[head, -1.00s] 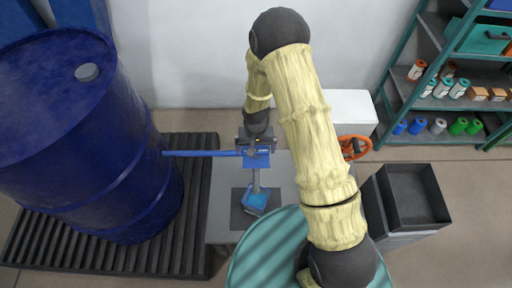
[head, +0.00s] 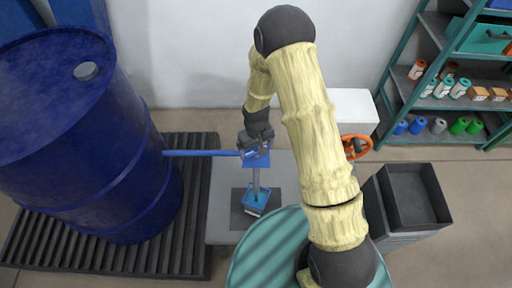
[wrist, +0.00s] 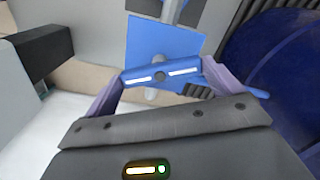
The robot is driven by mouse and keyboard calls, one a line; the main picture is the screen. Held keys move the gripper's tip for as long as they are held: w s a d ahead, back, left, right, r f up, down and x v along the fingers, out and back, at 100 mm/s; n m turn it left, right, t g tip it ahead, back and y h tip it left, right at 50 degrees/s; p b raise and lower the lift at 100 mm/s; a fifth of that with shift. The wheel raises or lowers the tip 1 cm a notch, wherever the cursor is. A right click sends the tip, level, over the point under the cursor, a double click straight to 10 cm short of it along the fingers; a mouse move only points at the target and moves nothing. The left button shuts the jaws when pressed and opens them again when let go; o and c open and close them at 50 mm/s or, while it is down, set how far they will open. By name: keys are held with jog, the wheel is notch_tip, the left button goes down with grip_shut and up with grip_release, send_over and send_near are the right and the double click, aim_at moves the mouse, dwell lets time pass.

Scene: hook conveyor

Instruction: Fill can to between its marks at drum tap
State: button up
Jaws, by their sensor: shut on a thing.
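The blue drum (head: 85,140) stands upright at the left in the head view. A blue pipe (head: 205,153) runs right from it to the tap. My gripper (head: 257,146) is at the tap, shut on its blue handle; the wrist view shows both fingers at the ends of the handle bar (wrist: 160,74). A pale grey vertical column (head: 256,180) runs from the tap down to the can; I cannot tell whether it is spout or liquid. The small blue can (head: 255,202) sits below the tap. Its marks and level are too small to read.
The can stands on a dark pad (head: 238,212) on a grey stand (head: 221,190). A ribbed dark grate (head: 100,262) lies under the drum. An orange handwheel (head: 356,147), a black bin (head: 416,195) and a stocked shelf (head: 445,95) are at the right.

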aim_at(256, 150)
jog(key=o, duration=0.7)
jog(key=shift+r, duration=0.15)
notch_tip(256, 150, up, 17)
jog(key=shift+b, duration=0.35)
jog(key=shift+r, duration=0.1)
